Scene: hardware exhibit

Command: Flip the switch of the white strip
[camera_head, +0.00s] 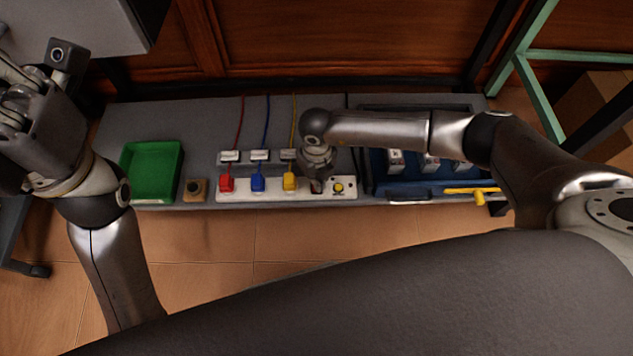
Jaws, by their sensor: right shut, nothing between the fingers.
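The white strip (243,194) lies along the front edge of the grey bench top. A red plug (226,184), a blue plug (258,183) and a yellow plug (290,181) sit on it. Near its right end is a small dark and reddish switch (317,188), partly hidden by my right gripper. A yellow round button (338,188) is right of it. My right gripper (317,178) points down over the switch, shut and empty. I cannot tell whether it touches the switch or which way the switch lies. My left gripper (14,88) is raised at the left, away from the strip; its fingers are unclear.
A green tray (152,200) and a small box with a dark knob (194,189) stand left of the strip. A blue panel (378,180) with white-faced units and a yellow handle (470,191) is at right. Cables run behind the plugs. Floor in front is clear.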

